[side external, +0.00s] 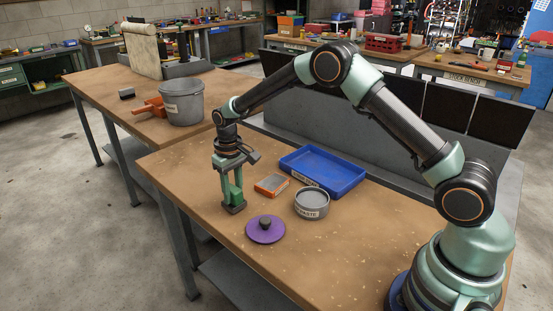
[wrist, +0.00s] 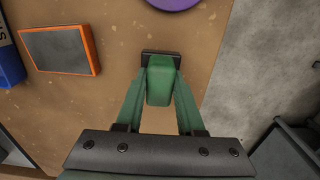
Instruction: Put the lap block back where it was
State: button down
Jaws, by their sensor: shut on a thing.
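My gripper (side external: 234,200) is shut on a green block (wrist: 160,85), which I take to be the lap block; no label on it is readable. In the wrist view the block sits between the two green fingers, with a dark flat piece at its far end. In the side view the fingers point down near the bench's left edge, low over the top. I cannot tell whether the block touches the bench. An orange-edged grey slab (side external: 271,185) lies to the right of the gripper. A purple disc (side external: 265,233) with a dark knob lies nearer the front.
A round grey tin (side external: 312,205) with a label stands right of the slab. A labelled blue tray (side external: 330,165) lies behind them. A grey bucket (side external: 183,103) and an orange tool (side external: 148,108) are on the other bench. The bench front is mostly clear.

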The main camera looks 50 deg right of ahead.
jog(key=shift+f, duration=0.4)
jog(key=c, duration=0.8)
grip_release()
jog(key=shift+c, duration=0.2)
jog(key=shift+o, duration=0.3)
jog(key=o, duration=0.5)
jog(key=shift+r, duration=4)
